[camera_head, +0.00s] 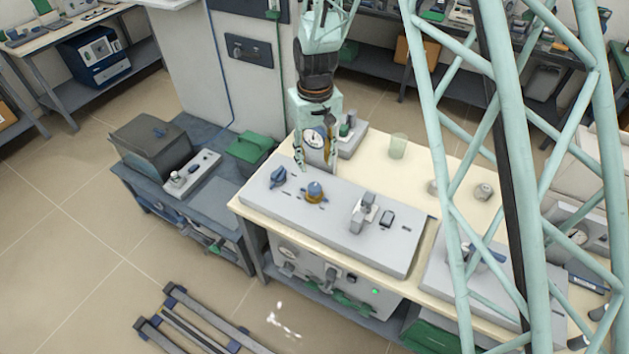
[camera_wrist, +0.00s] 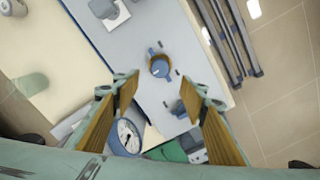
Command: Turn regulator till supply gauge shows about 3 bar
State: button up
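A round blue knob with a brass-coloured base, which looks like the regulator (camera_head: 315,191), stands on the grey panel (camera_head: 340,222). It also shows in the wrist view (camera_wrist: 159,65), with nothing gripping it. My gripper (camera_head: 316,167) points down above and behind the knob, apart from it. In the wrist view my gripper (camera_wrist: 168,100) has its two brown-padded fingers wide apart and empty. A round white-faced gauge (camera_head: 314,138) stands behind my gripper, partly covered by it; in the wrist view the gauge (camera_wrist: 127,136) shows a dark needle, but its scale is too small to read.
A second blue knob (camera_head: 278,177) stands left of the regulator. A grey valve-like fitting (camera_head: 363,212) and a dark switch (camera_head: 387,218) stand to its right. A greenish cup (camera_head: 397,146) is on the bench behind. My mint lattice column blocks the right side.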

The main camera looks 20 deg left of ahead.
aim_at(314, 186)
jog(key=shift+w+a+r+m+b, duration=0.1)
jog(key=shift+r+m+b, duration=0.3)
jog(key=shift+m, duration=0.75)
jog(key=shift+s+d+r+m+b, duration=0.15)
jog(key=shift+m+b, duration=0.45)
jog(key=shift+m, duration=0.6)
jog(key=shift+w+a+r+m+b, duration=0.2)
jog(key=shift+m+b, duration=0.3)
jog(key=shift+m, duration=0.65)
jog(key=shift+f, duration=6.85)
jog(key=shift+c, duration=0.4)
jog(key=c, duration=0.8)
